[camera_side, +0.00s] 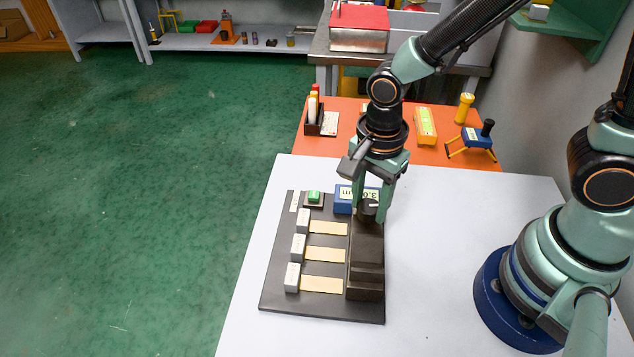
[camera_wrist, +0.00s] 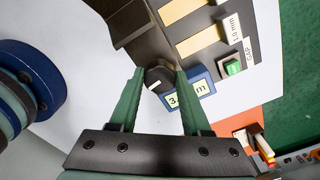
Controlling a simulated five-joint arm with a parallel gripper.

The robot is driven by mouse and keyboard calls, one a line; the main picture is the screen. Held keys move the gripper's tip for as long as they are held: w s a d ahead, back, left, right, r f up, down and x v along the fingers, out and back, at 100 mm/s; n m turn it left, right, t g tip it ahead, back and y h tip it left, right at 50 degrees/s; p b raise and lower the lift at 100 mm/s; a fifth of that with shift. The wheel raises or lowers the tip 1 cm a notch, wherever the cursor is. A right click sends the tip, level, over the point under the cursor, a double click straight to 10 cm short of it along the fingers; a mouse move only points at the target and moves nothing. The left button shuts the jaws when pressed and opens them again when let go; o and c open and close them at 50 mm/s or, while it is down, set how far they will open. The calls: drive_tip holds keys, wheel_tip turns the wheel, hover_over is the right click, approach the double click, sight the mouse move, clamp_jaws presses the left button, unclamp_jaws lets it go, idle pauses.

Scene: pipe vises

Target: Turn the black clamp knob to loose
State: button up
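The black clamp knob (camera_wrist: 159,76), round with a white pointer mark, sits between the fingertips of my gripper (camera_wrist: 160,73) in the wrist view. The knob fills nearly all the gap; I cannot tell whether both fingers press on it. In the side view the knob (camera_side: 368,209) is at the far end of the dark clamp bar (camera_side: 367,262), and my gripper (camera_side: 371,205) points down around it. One finger partly covers it there. A blue display (camera_side: 343,200) with partly hidden digits stands beside the knob; it also shows in the wrist view (camera_wrist: 203,86).
The dark base plate (camera_side: 322,311) carries several grey blocks and tan strips. The white table (camera_side: 440,270) is clear right of the plate. An orange table (camera_side: 350,112) with small items stands behind.

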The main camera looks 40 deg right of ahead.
clamp_jaws()
